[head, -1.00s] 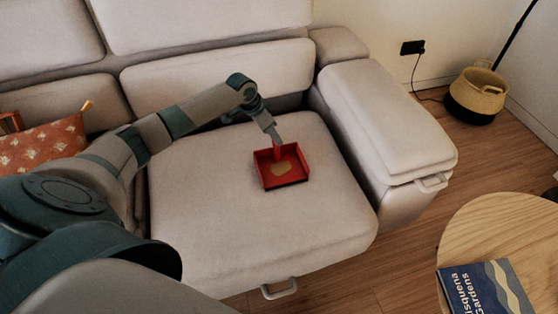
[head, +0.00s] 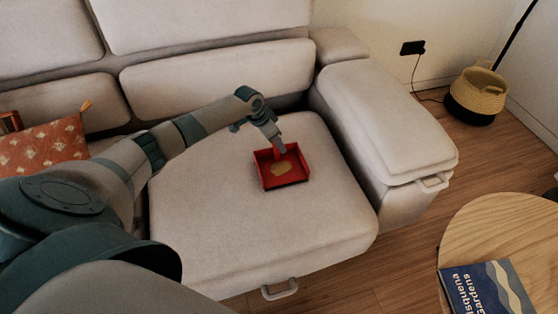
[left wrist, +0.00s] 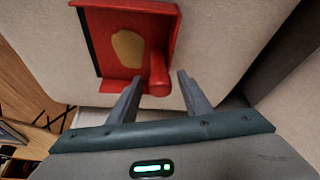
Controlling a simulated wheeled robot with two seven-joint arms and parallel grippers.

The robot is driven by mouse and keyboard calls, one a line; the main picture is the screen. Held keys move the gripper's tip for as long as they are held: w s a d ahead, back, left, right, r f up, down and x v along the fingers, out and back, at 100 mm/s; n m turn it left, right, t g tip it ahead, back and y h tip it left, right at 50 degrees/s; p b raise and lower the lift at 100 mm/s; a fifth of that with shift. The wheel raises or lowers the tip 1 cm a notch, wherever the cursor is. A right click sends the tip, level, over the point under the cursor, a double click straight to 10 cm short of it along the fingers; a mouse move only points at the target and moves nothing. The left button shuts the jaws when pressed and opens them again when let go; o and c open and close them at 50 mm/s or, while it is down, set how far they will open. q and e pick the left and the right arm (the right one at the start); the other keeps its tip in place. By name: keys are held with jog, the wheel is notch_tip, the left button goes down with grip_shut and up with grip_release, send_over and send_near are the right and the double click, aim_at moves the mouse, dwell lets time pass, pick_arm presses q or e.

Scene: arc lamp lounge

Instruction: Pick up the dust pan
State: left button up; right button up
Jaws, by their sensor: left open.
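The red dust pan (head: 296,171) lies on the sofa seat, with a tan patch on its floor. In the left wrist view the dust pan (left wrist: 110,50) has a short red handle (left wrist: 159,74) pointing toward my gripper. My left gripper (head: 280,146) is at the pan's handle side, toward the backrest. In the wrist view my left gripper (left wrist: 160,77) is open, with one finger on each side of the handle. I cannot tell whether either finger touches it. My right gripper is not in view.
The light sofa seat (head: 240,240) around the pan is clear. The backrest (head: 220,80) and armrest (head: 390,120) border it. An orange patterned cushion (head: 45,149) is at the left. A round wooden table (head: 490,225) with a blue book (head: 487,288) stands at the lower right.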

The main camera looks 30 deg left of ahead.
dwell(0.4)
pick_arm(q)
jog(key=shift+c, duration=1.1)
grip_shut()
jog(key=shift+r, duration=0.15)
